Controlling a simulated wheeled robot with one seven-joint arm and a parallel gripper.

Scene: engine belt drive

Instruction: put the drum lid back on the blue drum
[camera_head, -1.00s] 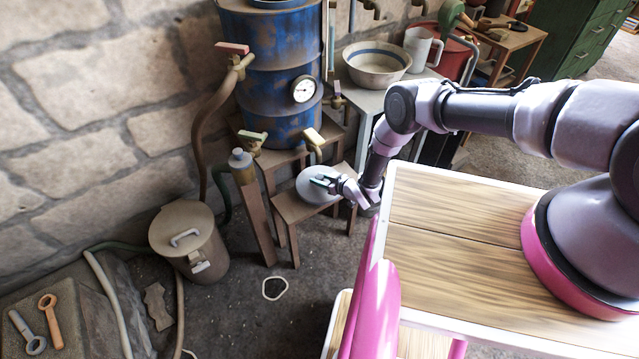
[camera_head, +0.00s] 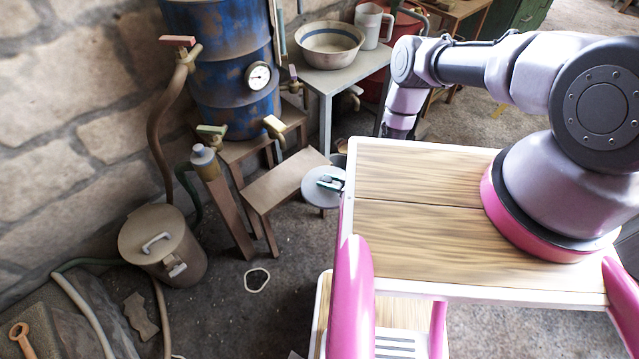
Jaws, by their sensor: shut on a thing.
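The blue drum (camera_head: 222,95), rusty with a round gauge, stands on a wooden stand at the upper left. Its top is cut off by the picture edge. A round grey lid (camera_head: 316,198) shows just left of my table top, beside the low wooden stool. My gripper (camera_head: 329,182) is over the lid, its dark fingers shut on it near the lid's middle. The exact grip is too small to make out. My wrist is largely hidden behind the table top.
The low wooden stool (camera_head: 280,183) stands in front of the drum. Taps (camera_head: 273,126) stick out around the drum's foot. A bowl (camera_head: 330,45) and a jug (camera_head: 373,25) stand on a grey table at right. A lidded can (camera_head: 165,250) stands lower left.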

